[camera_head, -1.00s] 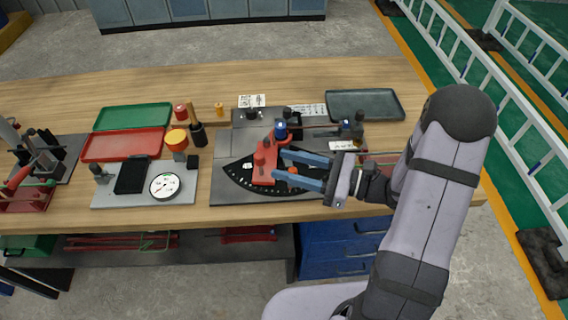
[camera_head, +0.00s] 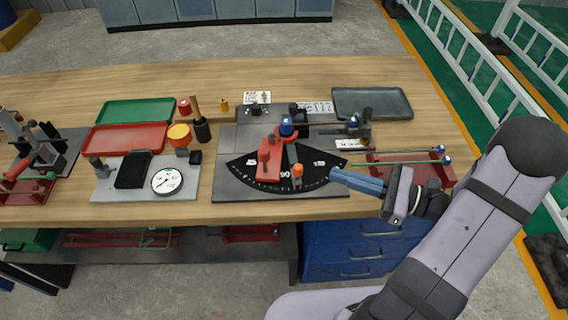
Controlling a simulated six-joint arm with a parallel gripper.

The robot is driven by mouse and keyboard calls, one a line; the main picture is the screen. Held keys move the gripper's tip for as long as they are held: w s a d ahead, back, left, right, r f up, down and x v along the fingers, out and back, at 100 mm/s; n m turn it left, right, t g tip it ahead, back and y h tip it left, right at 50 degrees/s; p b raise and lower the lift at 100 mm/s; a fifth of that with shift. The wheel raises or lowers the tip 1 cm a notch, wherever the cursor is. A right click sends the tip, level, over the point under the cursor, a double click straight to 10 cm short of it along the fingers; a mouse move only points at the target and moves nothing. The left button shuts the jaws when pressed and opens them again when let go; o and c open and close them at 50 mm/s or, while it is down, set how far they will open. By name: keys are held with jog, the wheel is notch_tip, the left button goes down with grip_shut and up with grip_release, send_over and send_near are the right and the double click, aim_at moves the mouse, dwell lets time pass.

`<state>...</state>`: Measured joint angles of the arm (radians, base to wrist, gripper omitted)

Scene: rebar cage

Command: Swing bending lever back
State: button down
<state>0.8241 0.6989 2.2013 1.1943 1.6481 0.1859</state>
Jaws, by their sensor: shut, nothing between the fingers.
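The red bending lever (camera_head: 268,163) lies on the bending plate, over the left part of the black angle dial (camera_head: 318,181). Its pivot end is by the blue-topped pin (camera_head: 287,127), and a red knob stands on it. An orange-topped peg (camera_head: 297,170) stands on the dial, to the right of the lever. My gripper (camera_head: 335,175) is shut and empty. Its blue fingers point left at the right end of the dial, apart from the lever. Whether the fingertips touch the dial is not clear.
A red rack (camera_head: 410,173) with green bars lies right of the plate, close behind my gripper. A dark grey tray (camera_head: 372,103) is at the back right. A round gauge (camera_head: 167,181), red tray (camera_head: 125,139) and green tray (camera_head: 134,112) stand left. The wooden table's back strip is mostly clear.

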aim_at(266, 162)
jog(key=shift+s+a+r+g, duration=0.25)
jog(key=shift+s+g, duration=0.15)
jog(key=shift+s, duration=0.1)
jog(key=p+x, duration=0.3)
jog(key=x, duration=1.1)
jog(key=shift+r+p, duration=0.15)
jog(key=shift+p, duration=0.2)
jog(key=shift+a, duration=0.2)
jog(key=shift+m+t, duration=0.3)
jog(key=shift+t, duration=0.3)
jog(key=x, duration=0.2)
jog(key=s+x, duration=0.1)
jog(key=x, duration=0.1)
jog(key=shift+w+a, duration=0.15)
jog(key=shift+a, duration=0.35)
jog(key=shift+w+a+r+m+t+h, duration=0.2)
jog(key=shift+a+m+t+h, duration=0.15)
jog(key=shift+m+t, duration=0.3)
jog(key=shift+w+a+f+m+t+h+b, duration=0.1)
jog(key=shift+m+t+h+b, duration=0.1)
jog(key=shift+m+t+h, duration=0.2)
jog(key=shift+f+m+t+h+b, duration=0.15)
jog(key=shift+t+h, duration=0.1)
jog(key=shift+t, duration=0.2)
